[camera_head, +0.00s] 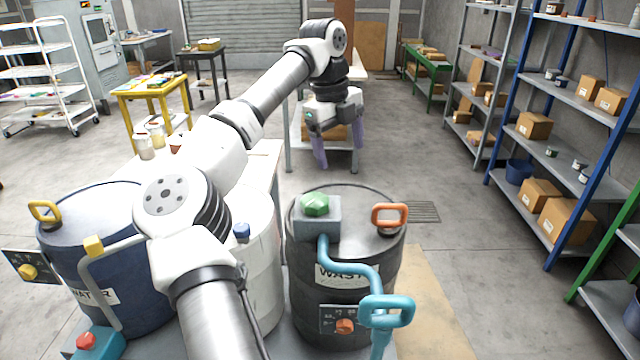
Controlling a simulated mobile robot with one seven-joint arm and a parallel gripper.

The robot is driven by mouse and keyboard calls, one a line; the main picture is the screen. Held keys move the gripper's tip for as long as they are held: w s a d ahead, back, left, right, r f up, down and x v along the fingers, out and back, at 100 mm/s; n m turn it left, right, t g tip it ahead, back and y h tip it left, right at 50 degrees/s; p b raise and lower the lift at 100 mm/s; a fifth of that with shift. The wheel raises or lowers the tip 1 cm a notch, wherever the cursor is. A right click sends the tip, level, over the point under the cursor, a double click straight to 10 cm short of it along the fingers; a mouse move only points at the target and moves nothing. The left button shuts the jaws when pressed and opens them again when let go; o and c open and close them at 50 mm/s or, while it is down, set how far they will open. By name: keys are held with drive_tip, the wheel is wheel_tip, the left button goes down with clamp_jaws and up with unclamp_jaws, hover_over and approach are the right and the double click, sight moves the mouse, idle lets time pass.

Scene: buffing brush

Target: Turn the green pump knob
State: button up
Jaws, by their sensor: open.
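The green pump knob (315,204) sits on a grey pump block (317,228) on top of the black waste drum (340,270). My gripper (338,152) hangs beyond and above the drum, behind the knob in the head view, with its purple fingers pointing down. The fingers are spread apart with nothing between them. The gripper and the knob are apart, and the knob is in full view.
The drum also carries an orange handle (389,214) right of the knob and a teal hose (350,267) with a looped handle (386,311). A white drum (262,275) and a blue water drum (75,245) stand left, partly behind my arm. Shelves (590,110) line the right.

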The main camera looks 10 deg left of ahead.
drive_tip(key=n+y, duration=0.2)
hover_over(315, 199)
drive_tip(key=g, duration=0.1)
wheel_tip(315, 199, down, 13)
drive_tip(key=p, duration=0.3)
drive_tip(key=shift+s, duration=0.1)
drive_tip(key=shift+c, duration=0.4)
drive_tip(key=c, duration=0.9)
drive_tip(key=shift+m, duration=0.3)
